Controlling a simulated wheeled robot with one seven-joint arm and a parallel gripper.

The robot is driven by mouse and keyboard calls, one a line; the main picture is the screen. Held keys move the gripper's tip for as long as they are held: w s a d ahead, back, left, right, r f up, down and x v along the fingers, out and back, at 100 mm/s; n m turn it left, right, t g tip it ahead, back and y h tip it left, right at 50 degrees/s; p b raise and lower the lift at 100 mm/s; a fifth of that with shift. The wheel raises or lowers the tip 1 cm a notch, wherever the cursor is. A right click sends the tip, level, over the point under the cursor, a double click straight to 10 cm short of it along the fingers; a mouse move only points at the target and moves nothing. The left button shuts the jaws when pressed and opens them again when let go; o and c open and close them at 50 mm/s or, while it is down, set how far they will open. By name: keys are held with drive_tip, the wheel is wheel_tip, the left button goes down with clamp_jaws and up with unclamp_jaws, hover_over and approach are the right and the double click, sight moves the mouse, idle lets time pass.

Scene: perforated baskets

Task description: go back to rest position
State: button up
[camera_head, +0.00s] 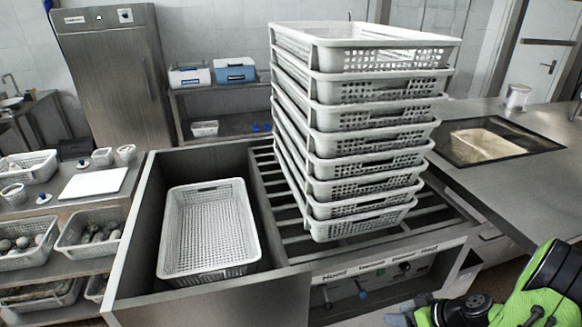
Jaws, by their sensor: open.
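My green and black arm shows at the bottom right corner, in front of the counter, partly cut off by the frame edge. My gripper's fingertips cannot be made out in this view. A tall stack of several white perforated baskets (385,118) stands on the slatted rack (292,222), leaning a little to the left. A single white perforated basket (210,230) sits empty in the steel well (150,215) to the left of the stack. My visible arm parts are apart from the baskets.
A steel counter with a dark-framed inset (490,139) and a small white pot (517,97) lies to the right. Shelves with filled baskets (90,232) and a white board (93,184) stand at left. A steel cabinet (112,80) and cooler boxes (234,70) are behind.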

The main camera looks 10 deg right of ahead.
drive_tip(key=a+r+n+g+h+p, duration=0.1)
drive_tip(key=a+r+g+h, duration=0.15)
drive_tip(key=a+r, duration=1.25)
drive_tip(key=s+a+r+m+h+p, duration=0.1)
drive_tip(key=s+a+r+m+h, duration=0.1)
drive_tip(key=s+a+r, duration=0.5)
drive_tip(key=s+r+m+t, duration=0.1)
drive_tip(key=s+r, duration=0.5)
drive_tip(key=shift+p, duration=0.4)
drive_tip(key=shift+a, duration=0.15)
